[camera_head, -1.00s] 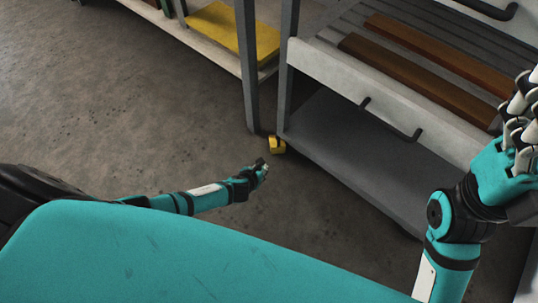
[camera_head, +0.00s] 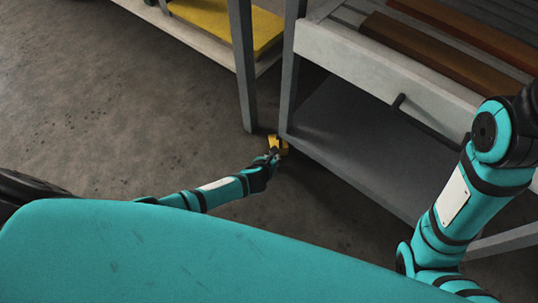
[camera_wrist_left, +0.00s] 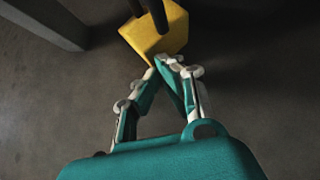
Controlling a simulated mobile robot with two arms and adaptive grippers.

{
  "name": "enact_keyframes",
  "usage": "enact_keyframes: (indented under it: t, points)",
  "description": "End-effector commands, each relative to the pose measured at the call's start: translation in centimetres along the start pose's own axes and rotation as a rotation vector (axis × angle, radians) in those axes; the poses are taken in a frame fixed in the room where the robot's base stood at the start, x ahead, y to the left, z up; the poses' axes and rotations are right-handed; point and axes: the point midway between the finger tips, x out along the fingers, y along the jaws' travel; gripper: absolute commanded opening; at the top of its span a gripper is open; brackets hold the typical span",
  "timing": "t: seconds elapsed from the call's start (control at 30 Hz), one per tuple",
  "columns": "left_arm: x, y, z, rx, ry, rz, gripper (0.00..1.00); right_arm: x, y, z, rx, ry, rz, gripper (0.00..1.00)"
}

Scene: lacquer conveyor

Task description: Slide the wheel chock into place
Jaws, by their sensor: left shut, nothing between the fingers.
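The wheel chock (camera_head: 281,143) is a small yellow block on the floor, by the foot of the cart's near left leg. In the left wrist view the chock (camera_wrist_left: 155,35) shows at the top, with two dark bars over its upper part. My left gripper (camera_head: 272,156) is shut and empty. In the left wrist view its fingertips (camera_wrist_left: 171,62) meet right at the chock's near edge; I cannot tell whether they touch it. My right arm shows at the right, with its gripper out of the picture.
A grey cart (camera_head: 350,60) with brown boards (camera_head: 440,60) on top and a low shelf (camera_head: 350,130) stands at the right. A rack (camera_head: 242,80) with a yellow slab (camera_head: 225,22) stands behind. The floor (camera_head: 120,100) at the left is clear.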

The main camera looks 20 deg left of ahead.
Motion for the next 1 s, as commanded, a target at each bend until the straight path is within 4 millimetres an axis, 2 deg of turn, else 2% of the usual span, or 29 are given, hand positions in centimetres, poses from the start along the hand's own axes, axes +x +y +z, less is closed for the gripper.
enact_keyframes:
  t: [0.27, 0.6, 1.0]
  points:
    - [0.0, 0.0, 0.1, 0.0, 0.0, 0.0, 0.0, 0.0, 0.0, 0.0, 0.0, 0.001, 0.0, 0.82]
    - [2.6, 0.0, 2.7, 0.002, -0.002, 0.0, 0.0, 0.1, 0.0, 0.0, 0.0, 0.001, 0.0, 0.82]
    - [2.6, 0.1, 2.7, 0.001, 0.0, 0.0, 0.0, 0.0, 0.0, 0.1, 0.001, -0.005, 0.002, 0.82]
